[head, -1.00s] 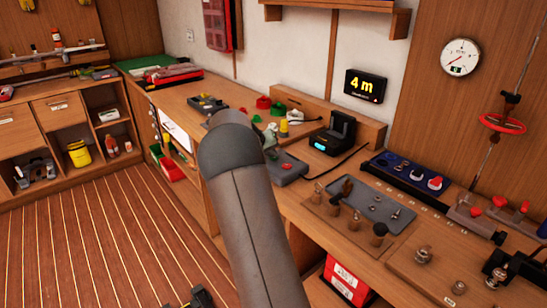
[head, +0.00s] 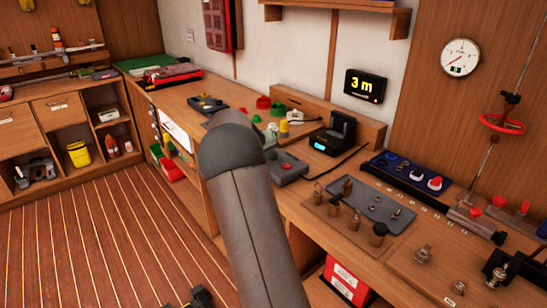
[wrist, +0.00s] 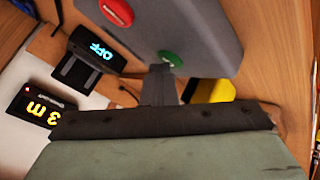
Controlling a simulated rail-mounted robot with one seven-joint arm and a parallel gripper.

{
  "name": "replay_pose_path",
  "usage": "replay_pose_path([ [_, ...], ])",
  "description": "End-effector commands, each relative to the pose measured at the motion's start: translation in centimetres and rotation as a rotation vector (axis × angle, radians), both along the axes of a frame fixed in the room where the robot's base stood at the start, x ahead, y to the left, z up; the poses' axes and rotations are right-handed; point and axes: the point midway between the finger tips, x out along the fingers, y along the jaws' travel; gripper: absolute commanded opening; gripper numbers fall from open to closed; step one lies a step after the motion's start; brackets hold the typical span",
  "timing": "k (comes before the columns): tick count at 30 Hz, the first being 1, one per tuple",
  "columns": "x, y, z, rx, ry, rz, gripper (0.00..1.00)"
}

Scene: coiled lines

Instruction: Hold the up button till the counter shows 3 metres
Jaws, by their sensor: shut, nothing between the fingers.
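The counter (head: 365,86) on the wall reads 3 m in yellow digits. It also shows upside down in the wrist view (wrist: 40,108). A grey control box (head: 290,173) on the bench carries a red button (wrist: 117,12) and a green button (wrist: 171,58). No label tells which is the up button. My gripper (wrist: 161,70) is shut and empty, its fingertips right beside the green button. I cannot tell whether they touch it. In the head view my arm hides part of the bench around the box.
A black device with a lit display (head: 330,140) stands behind the box; its display reads OFF in the wrist view. A yellow object (wrist: 213,88) lies close to my fingers. A grey tray of metal parts (head: 372,206) lies to the right.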

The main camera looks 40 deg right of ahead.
Motion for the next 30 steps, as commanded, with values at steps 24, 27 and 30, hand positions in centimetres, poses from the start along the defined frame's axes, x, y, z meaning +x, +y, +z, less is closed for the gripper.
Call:
replay_pose_path([
  [24, 0.0, 0.0, 2.5, 0.0, -0.001, 0.0, 0.0],
  [27, 0.0, 0.0, 3.5, -0.001, -0.002, 0.0, 0.0],
  [30, 0.0, 0.0, 4.5, 0.0, -0.001, 0.0, 0.0],
])
